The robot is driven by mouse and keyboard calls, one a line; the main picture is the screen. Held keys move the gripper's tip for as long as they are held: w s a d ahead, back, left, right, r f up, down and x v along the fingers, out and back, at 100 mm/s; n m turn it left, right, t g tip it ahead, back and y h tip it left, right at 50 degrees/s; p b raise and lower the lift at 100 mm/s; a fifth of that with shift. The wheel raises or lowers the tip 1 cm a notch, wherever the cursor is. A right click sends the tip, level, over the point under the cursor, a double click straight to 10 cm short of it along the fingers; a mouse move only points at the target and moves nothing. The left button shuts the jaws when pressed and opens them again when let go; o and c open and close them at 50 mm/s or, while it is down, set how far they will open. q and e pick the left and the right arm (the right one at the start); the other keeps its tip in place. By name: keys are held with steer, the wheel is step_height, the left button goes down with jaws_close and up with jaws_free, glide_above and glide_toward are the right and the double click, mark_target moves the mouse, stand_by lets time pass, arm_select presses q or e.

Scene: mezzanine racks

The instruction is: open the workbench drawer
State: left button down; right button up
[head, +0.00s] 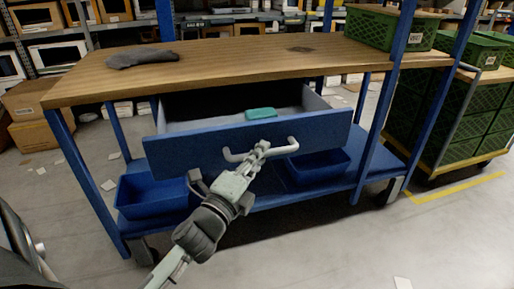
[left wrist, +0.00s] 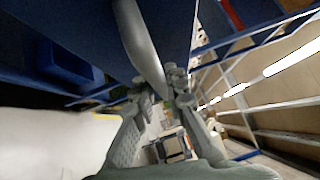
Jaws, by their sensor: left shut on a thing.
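The workbench drawer (head: 200,148) has a blue front and stands pulled out under the wooden top (head: 220,58) of the workbench. A teal object (head: 261,113) lies inside it. The drawer's pale bar handle (head: 285,149) is at the middle of its front. My left gripper (head: 258,152) is shut on the handle. In the left wrist view the handle (left wrist: 138,42) runs down to the fingers (left wrist: 160,90). My right gripper is not in view.
Blue bins (head: 150,197) sit on the workbench's lower shelf. A dark cloth-like item (head: 142,58) lies on the top. A cart with green crates (head: 470,105) stands at the right. The floor in front (head: 330,250) is mostly clear.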

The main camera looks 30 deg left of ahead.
arm_select(q)
steer(key=shift+s+d, duration=0.1)
steer(key=c, duration=1.5)
jaws_free()
steer(key=shift+c, duration=0.2)
steer(key=s+f, duration=0.1)
steer(key=s, duration=1.1)
steer(key=shift+d+f, duration=0.3)
steer(key=shift+d, duration=0.1)
steer(key=shift+w+f, duration=0.1)
